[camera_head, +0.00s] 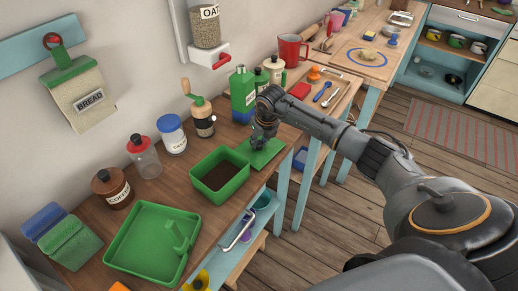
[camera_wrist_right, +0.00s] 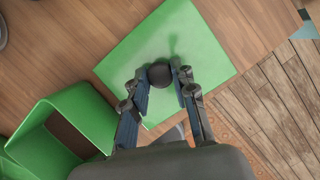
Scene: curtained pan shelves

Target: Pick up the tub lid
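The tub lid is a flat green plate (camera_head: 266,156) with a dark round knob (camera_wrist_right: 159,74). It lies on the wooden counter, to the right of the green tub in the head view; its plate fills the middle of the right wrist view (camera_wrist_right: 205,50). My right gripper (camera_head: 262,138) points down over the lid. In the wrist view its two fingertips (camera_wrist_right: 161,76) stand on either side of the knob, very close to it. I cannot tell whether they press on it. My left gripper is not in view.
The open green tub (camera_head: 235,183) with dark contents stands beside the lid. A green tray (camera_head: 120,251), jars and a green tin (camera_head: 242,95) stand around. A spoon (camera_head: 322,92) and a red mug (camera_head: 290,50) are farther back. The counter's front edge is close to the lid.

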